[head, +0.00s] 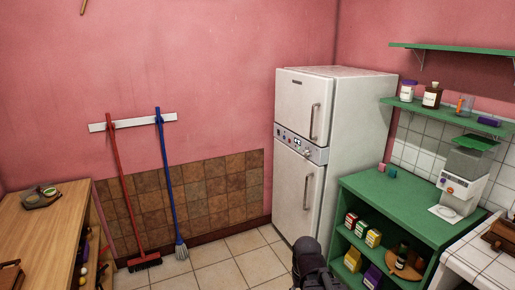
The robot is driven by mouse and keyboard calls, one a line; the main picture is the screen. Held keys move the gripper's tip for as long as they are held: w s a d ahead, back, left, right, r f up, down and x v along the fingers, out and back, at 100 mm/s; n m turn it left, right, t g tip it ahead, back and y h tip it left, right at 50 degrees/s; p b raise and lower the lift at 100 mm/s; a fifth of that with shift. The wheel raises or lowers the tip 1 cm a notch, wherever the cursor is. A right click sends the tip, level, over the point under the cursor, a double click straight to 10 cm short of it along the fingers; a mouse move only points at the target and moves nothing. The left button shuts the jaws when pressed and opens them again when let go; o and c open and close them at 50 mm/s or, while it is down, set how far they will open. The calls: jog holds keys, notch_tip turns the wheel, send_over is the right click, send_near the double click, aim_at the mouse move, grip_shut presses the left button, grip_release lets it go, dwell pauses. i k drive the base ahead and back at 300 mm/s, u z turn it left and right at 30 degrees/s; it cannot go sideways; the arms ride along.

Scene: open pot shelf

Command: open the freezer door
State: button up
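A white fridge-freezer (350,125) stands in the back corner. Its upper door (294,105) is shut and has a vertical metal handle (315,122) on its right side. Its lower door (294,190) is also shut, with a similar handle (307,192). A control strip (300,146) with knobs and a small display runs between the doors. No label telling which compartment is the freezer can be read. A dark part of my arm shows at the bottom edge, in front of the fridge-freezer and apart from its handles. The fingers of my gripper do not show.
A green shelf unit (400,196) with boxes and jars stands right of the fridge-freezer. A red broom (125,190) and a blue mop (168,180) hang on the left wall. A wooden cabinet (40,230) is at left. Tiled floor (225,265) is clear between.

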aim_at(304, 101)
jog(key=u, duration=0.05)
jog(key=i, duration=1.4)
